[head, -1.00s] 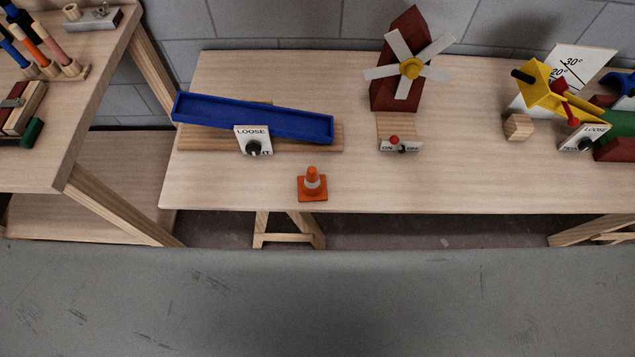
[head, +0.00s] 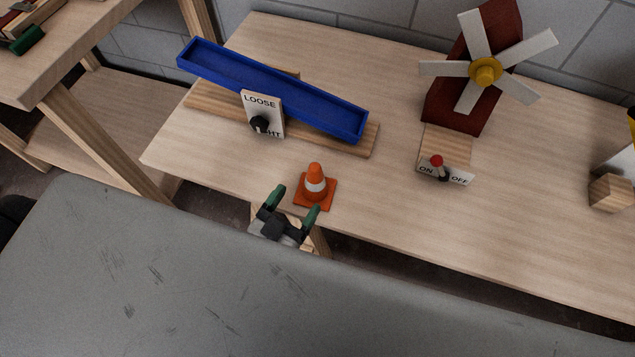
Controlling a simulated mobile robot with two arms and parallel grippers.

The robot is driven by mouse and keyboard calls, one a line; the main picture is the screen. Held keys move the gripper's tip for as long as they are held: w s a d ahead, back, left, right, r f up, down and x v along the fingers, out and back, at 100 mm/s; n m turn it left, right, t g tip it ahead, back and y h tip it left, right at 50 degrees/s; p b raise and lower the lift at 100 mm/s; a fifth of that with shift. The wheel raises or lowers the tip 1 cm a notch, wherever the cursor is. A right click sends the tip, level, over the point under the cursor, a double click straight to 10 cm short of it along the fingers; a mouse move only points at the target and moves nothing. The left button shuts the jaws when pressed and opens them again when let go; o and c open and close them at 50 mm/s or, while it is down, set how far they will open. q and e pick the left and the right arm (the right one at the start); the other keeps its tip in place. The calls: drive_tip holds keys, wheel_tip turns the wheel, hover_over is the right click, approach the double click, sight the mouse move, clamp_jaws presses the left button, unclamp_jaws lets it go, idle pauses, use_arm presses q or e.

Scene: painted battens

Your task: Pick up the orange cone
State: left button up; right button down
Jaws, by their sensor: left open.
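The orange cone (head: 315,184) with a white band and a square orange base stands upright on the wooden table (head: 395,210), close to its front edge. My left gripper (head: 291,204), with green fingers, is open and empty. It is just in front of the cone and slightly to its left in the head view, at the table's front edge. Its fingers point toward the cone, and I see no cone between them. My right gripper does not show.
A tilted blue tray (head: 270,88) on a wooden base, with a LOOSE sign (head: 263,114), stands behind the cone. A dark red windmill (head: 471,95) with an ON/OFF switch board (head: 445,174) is to the right. A wooden block (head: 611,192) lies far right. Bare tabletop lies right of the cone.

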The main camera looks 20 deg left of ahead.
sight(310, 185)
use_arm(q)
drive_tip(key=x, duration=0.7)
drive_tip(key=shift+d, duration=0.25)
drive_tip(key=shift+s, duration=0.1)
drive_tip(key=c, duration=1)
drive_tip(key=shift+r, duration=0.15)
